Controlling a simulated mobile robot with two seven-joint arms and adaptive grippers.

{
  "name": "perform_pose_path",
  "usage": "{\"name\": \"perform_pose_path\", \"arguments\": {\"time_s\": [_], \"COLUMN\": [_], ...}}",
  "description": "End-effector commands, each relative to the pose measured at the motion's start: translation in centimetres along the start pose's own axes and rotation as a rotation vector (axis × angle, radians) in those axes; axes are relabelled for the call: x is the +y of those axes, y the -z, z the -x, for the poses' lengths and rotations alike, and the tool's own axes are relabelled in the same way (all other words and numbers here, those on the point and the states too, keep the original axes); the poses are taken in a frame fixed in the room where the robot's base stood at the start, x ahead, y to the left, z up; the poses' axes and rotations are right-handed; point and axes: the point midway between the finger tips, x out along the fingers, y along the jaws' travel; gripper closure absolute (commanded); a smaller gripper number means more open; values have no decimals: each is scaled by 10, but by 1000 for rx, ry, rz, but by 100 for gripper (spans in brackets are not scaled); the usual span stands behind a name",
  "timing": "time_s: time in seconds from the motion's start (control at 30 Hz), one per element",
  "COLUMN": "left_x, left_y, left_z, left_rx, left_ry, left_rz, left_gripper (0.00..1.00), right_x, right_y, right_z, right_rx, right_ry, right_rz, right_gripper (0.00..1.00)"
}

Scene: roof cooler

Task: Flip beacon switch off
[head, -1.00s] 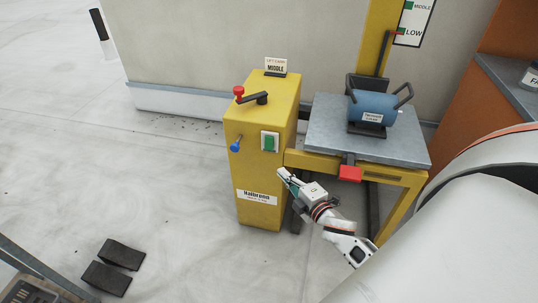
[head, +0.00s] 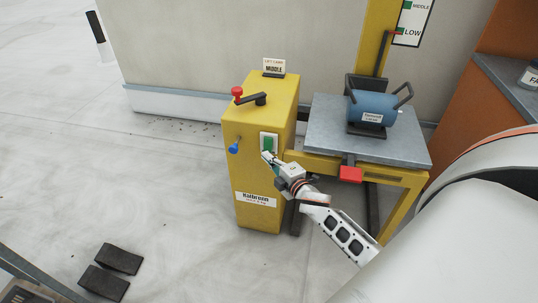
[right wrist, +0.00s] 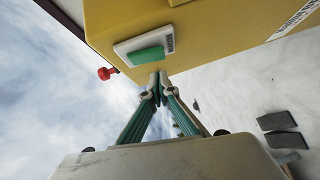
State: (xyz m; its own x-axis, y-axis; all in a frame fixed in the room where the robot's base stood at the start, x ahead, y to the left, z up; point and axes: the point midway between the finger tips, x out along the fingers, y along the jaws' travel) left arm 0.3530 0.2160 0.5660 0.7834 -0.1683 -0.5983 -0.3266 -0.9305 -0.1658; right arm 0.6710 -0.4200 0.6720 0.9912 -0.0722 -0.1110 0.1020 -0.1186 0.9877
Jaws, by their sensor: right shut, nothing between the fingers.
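The beacon switch appears to be the green rocker (head: 268,143) on a white plate on the front of the yellow control box (head: 258,175). It also shows as a green rocker (right wrist: 146,55) in the right wrist view. My right gripper (head: 266,156) is shut and empty, with its tips at the lower edge of the switch plate. In the right wrist view the closed fingertips (right wrist: 158,76) are just below the green rocker; I cannot tell whether they touch it. My left gripper is not in view.
The box also carries a red knob with a black crank (head: 259,99) on top and a blue-knobbed lever (head: 234,148). A lift platform (head: 325,125) with a blue canister (head: 375,107) and a red pedal-like part (head: 350,174) stands right of it. Black blocks (head: 120,258) lie on the floor.

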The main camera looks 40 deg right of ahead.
Motion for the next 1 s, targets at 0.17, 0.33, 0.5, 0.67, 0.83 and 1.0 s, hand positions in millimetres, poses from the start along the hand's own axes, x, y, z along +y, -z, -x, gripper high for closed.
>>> {"name": "perform_pose_path", "arguments": {"time_s": [0.17,0.33,0.5,0.67,0.83,1.0], "left_x": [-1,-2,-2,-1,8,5], "left_y": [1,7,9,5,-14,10], "left_z": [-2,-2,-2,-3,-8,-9], "left_rx": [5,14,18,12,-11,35], "left_ry": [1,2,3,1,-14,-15], "left_rz": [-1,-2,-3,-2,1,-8], "left_gripper": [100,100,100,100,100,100], "right_x": [-2,0,0,-1,-11,-3], "right_y": [-14,-18,-18,-18,-21,-22], "right_z": [-13,-17,-18,-18,-20,-22], "right_rx": [-1,1,0,0,0,1], "right_ry": [2,0,0,-1,-21,-53], "right_rz": [1,0,0,1,27,52], "right_gripper": [100,100,100,100,100,100]}}
